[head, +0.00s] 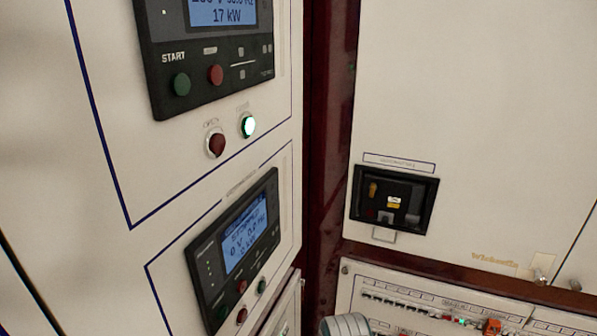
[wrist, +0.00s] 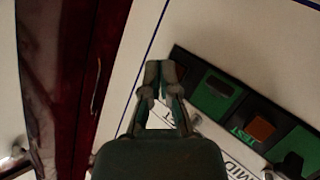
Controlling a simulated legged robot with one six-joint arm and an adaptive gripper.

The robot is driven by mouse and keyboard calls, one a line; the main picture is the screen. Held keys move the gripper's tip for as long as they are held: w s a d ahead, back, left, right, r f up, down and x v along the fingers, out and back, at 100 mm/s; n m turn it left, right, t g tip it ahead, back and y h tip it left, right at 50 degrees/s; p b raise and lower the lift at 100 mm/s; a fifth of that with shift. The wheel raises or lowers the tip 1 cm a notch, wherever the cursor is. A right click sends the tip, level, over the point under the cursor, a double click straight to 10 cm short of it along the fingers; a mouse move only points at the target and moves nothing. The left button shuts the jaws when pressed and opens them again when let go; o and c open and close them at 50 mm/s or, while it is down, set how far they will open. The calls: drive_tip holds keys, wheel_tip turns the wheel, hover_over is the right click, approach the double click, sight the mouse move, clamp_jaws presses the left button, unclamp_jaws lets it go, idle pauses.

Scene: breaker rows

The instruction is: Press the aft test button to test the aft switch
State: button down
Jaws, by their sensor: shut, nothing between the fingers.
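My gripper (wrist: 162,68) is shut and empty in the wrist view. Its fingertips are in front of the upper left end of a dark switch strip (wrist: 187,58); I cannot tell if they touch it. The strip has green faces (wrist: 214,98), an orange-brown square button (wrist: 262,128) marked TEST, and a black knob (wrist: 291,163) at the lower right. The button is right of and below the fingertips. A white label (wrist: 240,157) beside it reads MID. I cannot make out an aft label. In the head view the gripper itself is not visible.
In the head view, a breaker panel (head: 375,277) with small switches and an orange part (head: 492,326) lies at the lower right. Two control units, upper (head: 195,94) and lower (head: 206,244), are on the left wall. A black recessed breaker (head: 429,205) is on the right wall.

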drive_tip(key=s+d, duration=0.2)
drive_tip(key=d, duration=0.3)
drive_tip(key=shift+s+d, duration=0.15)
drive_tip(key=shift+d, duration=0.15)
idle(0.7)
